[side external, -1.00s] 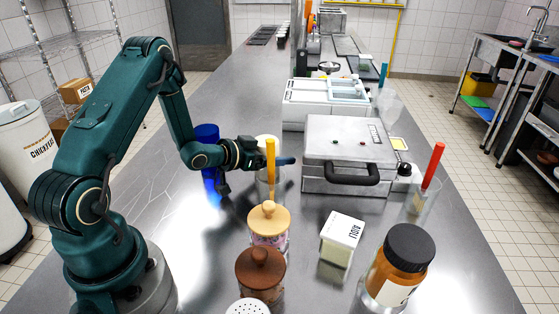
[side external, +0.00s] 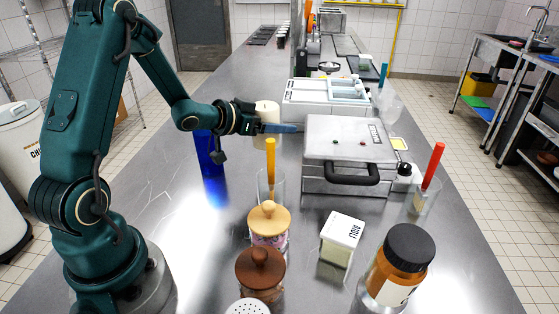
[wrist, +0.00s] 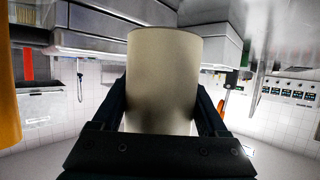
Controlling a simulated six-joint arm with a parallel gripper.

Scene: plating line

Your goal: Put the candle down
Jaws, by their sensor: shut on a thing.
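The candle (side external: 267,112) is a cream cylinder, seen upright in the side external view just left of the grey metal case. My gripper (side external: 272,128) is shut on the candle, with a finger along its near side. In the wrist view the candle (wrist: 163,75) fills the middle, between the two dark fingers of my gripper (wrist: 162,105). The candle appears held above the steel counter (side external: 180,215); its lower part is partly hidden behind the finger and the glass with the orange-handled tool.
A blue cylinder (side external: 210,155) stands below my forearm. A glass with an orange-handled tool (side external: 270,160) stands in front of the candle. The grey metal case (side external: 345,140) is to the right. Lidded jars (side external: 268,225) stand nearer. The counter's left side is clear.

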